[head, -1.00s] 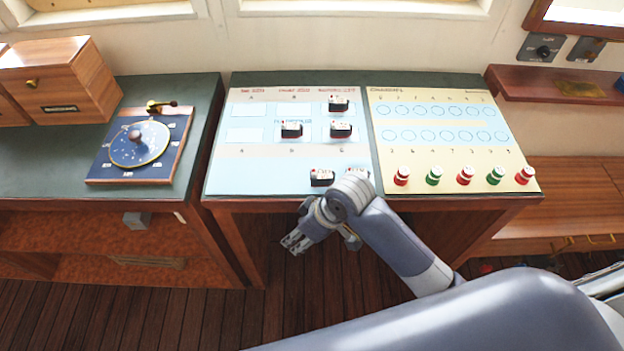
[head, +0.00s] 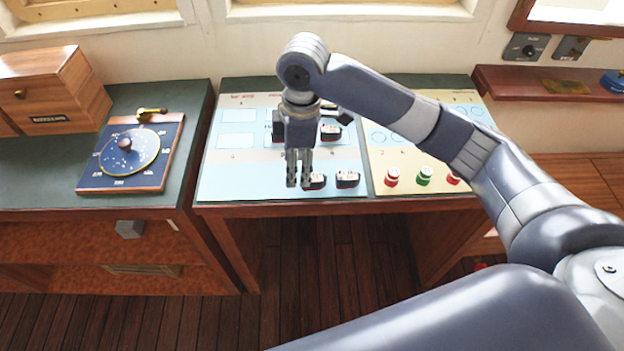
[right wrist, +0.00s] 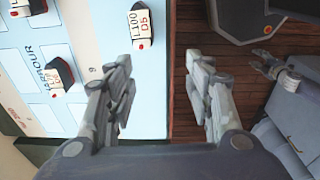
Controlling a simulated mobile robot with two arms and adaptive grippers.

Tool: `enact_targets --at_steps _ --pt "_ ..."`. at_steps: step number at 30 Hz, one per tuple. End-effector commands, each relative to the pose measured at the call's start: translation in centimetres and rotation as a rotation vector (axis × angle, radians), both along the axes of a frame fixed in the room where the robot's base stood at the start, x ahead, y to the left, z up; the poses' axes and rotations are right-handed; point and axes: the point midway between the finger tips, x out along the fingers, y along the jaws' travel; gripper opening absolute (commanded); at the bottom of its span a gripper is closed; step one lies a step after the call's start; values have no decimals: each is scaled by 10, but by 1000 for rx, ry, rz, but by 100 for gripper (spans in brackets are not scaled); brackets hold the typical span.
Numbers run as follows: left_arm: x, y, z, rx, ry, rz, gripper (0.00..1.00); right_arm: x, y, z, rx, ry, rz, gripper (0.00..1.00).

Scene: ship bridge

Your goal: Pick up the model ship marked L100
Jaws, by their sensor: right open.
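The ship marked L100 (right wrist: 143,25), small with a white top and a red dot, sits on the pale blue board near its front edge in the right wrist view. In the head view it appears to be the left ship of the front pair (head: 318,180). My right gripper (head: 299,183) is open and empty, pointing down just left of that ship. In the right wrist view the fingers (right wrist: 160,60) are apart over the board's front edge, and the ship is above them, outside the gap. My left gripper (right wrist: 268,66) shows small at the right of that view; its jaws are unclear.
Another ship (head: 347,179) stands right of it, and more (head: 330,132) stand farther back, partly hidden by my arm. Red and green pieces (head: 424,176) line the yellow board. A blue dial plate (head: 130,153) and wooden box (head: 55,90) are on the left desk.

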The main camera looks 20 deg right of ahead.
Motion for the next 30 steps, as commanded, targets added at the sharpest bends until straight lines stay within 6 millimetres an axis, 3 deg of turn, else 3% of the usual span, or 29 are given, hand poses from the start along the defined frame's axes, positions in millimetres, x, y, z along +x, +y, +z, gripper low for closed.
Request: enact_targets --at_steps 4,9,18,23,30 --pt "0 -1 0 -1 0 0 44 12 -21 28 -54 13 15 48" --pt "-1 -2 1 -3 1 0 44 14 -29 34 -73 27 21 48" --pt "-1 -2 9 -3 1 -1 44 14 -29 -9 -73 28 20 48" --pt "-1 -2 11 -3 1 -1 44 15 -29 -20 -73 25 20 48" --pt "-1 -2 26 -3 1 -1 44 16 -31 -53 -73 28 20 48"
